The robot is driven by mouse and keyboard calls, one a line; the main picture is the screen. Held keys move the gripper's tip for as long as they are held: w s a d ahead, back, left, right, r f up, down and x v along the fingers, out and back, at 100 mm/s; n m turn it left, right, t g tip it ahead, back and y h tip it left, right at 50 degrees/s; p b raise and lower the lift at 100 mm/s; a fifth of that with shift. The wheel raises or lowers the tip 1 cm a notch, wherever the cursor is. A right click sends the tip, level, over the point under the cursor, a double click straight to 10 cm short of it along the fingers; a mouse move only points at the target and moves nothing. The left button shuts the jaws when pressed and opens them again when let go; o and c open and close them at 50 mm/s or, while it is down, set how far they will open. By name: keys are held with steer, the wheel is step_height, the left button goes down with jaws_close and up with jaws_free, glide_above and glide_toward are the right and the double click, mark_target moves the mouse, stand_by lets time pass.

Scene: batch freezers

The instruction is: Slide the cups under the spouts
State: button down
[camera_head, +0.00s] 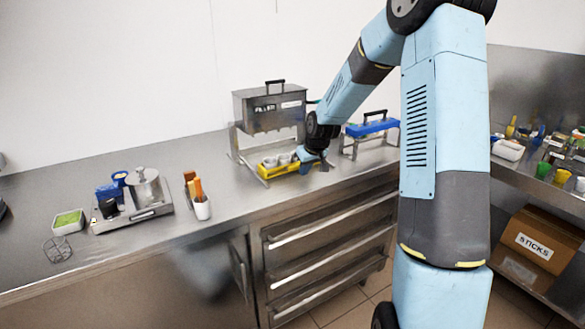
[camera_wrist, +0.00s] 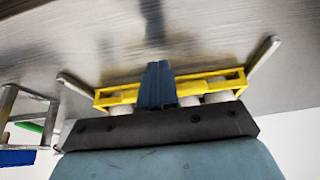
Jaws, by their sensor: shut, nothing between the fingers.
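A yellow rack (camera_head: 276,175) holding white cups (camera_head: 270,162) sits on the steel counter at the foot of the grey freezer box (camera_head: 262,112). My gripper (camera_head: 318,160) is at the right end of the rack in the head view, low over the counter. In the wrist view my blue fingers (camera_wrist: 157,70) are together with nothing between them, in front of the middle of the yellow rack (camera_wrist: 205,84). Whether they touch it I cannot tell. The white cups (camera_wrist: 220,97) show partly behind my gripper body.
A second stand with a blue top (camera_head: 373,127) is to the right. Left on the counter are a steel pot on a tray (camera_head: 145,188), a white holder with utensils (camera_head: 201,208) and a green-filled dish (camera_head: 68,221). Counter front between them is clear.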

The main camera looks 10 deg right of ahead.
steer(key=shift+w+a, duration=0.75)
steer(key=shift+w, duration=1.55)
steer(key=shift+w+a, duration=0.75)
steer(key=shift+w, duration=1.55)
steer(key=shift+w+a, duration=0.75)
steer(key=shift+w, duration=1.55)
steer(key=shift+s+d, duration=0.1)
steer(key=shift+s, duration=0.15)
steer(key=shift+s+d, duration=0.1)
steer(key=shift+s, duration=0.25)
steer(key=shift+s+v, duration=0.2)
steer(key=shift+v, duration=2.7)
steer(key=shift+f, duration=0.1)
